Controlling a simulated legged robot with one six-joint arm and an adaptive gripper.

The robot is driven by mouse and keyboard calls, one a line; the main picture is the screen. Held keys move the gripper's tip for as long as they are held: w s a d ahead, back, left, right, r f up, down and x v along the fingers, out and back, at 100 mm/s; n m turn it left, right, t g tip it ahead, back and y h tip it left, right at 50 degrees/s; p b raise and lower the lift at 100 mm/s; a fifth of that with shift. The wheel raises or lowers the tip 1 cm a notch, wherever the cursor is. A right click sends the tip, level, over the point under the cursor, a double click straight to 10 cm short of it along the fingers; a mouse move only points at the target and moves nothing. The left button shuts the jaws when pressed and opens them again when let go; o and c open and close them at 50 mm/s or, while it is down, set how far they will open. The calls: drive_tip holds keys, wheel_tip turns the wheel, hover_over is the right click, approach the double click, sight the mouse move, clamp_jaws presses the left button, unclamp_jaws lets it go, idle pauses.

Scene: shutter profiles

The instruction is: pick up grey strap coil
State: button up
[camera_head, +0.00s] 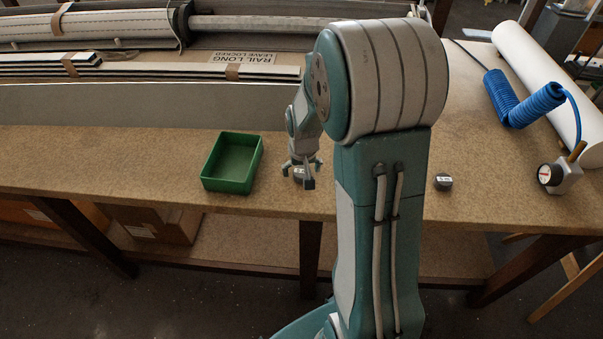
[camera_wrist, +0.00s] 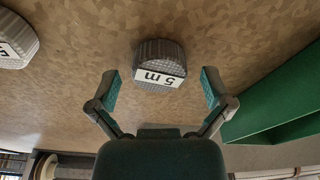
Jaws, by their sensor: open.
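A grey strap coil (camera_wrist: 160,56) with a white "5 m" label stands on the brown bench top in the wrist view. My gripper (camera_wrist: 160,88) is open, its two teal-padded fingers apart on either side of the coil's near part, with gaps to both. In the head view my gripper (camera_head: 304,170) points down over the bench, and a bit of the coil (camera_head: 298,172) shows among the fingers. A second grey coil (camera_wrist: 16,42) with a white label, partly cut off, lies at the wrist view's upper left. It also shows right of my arm in the head view (camera_head: 443,181).
A green open bin (camera_head: 231,183) stands just left of my gripper; its wall (camera_wrist: 290,95) fills the wrist view's right side. Long rails (camera_head: 150,70) lie along the back. A blue hose (camera_head: 520,103), white roll (camera_head: 545,80) and gauge (camera_head: 551,175) are at the right.

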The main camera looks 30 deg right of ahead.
drive_tip(key=c, duration=1.2)
drive_tip(key=shift+o, duration=0.2)
